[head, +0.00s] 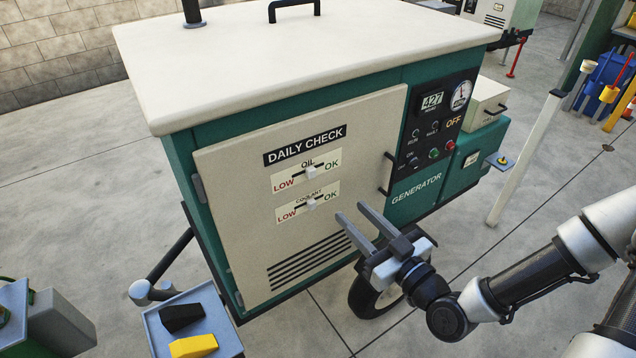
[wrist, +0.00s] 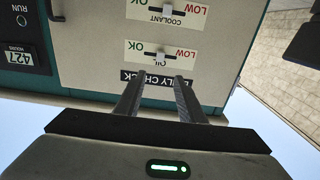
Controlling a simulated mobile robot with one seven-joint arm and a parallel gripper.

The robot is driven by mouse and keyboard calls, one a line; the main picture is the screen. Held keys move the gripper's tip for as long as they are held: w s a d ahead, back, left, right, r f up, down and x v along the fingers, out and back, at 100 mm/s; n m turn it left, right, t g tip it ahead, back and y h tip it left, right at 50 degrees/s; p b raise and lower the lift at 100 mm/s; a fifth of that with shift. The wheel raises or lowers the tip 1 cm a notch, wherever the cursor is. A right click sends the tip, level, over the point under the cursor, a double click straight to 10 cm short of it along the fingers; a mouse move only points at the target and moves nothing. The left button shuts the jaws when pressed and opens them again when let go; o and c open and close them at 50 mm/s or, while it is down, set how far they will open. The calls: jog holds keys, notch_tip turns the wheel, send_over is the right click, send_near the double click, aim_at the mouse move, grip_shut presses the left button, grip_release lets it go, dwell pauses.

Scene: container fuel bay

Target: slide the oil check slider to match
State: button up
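The oil slider (head: 310,172) is a small white knob on a short slot between LOW on the left and OK on the right. It sits near the middle of its slot. In the wrist view, which is upside down, the oil slider (wrist: 162,56) shows just beyond my fingertips. The coolant slider (head: 311,203) sits below it, also near mid-slot. My gripper (head: 350,211) is open and empty, its two fingers apart, pointing at the panel to the lower right of the sliders in the head view. In the wrist view the fingers (wrist: 160,75) reach over the DAILY CHECK label.
The cream door (head: 235,220) carries a dark handle (head: 387,173) on its right and vents (head: 310,260) below. A control panel (head: 436,125) reads 427 and OFF. A tray (head: 155,325) with a black and a yellow block stands at lower left. A wheel (head: 372,298) is under the generator.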

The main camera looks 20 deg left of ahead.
aim_at(313, 174)
jog(key=b+x, duration=1.2)
jog(key=x, duration=0.3)
grip_shut()
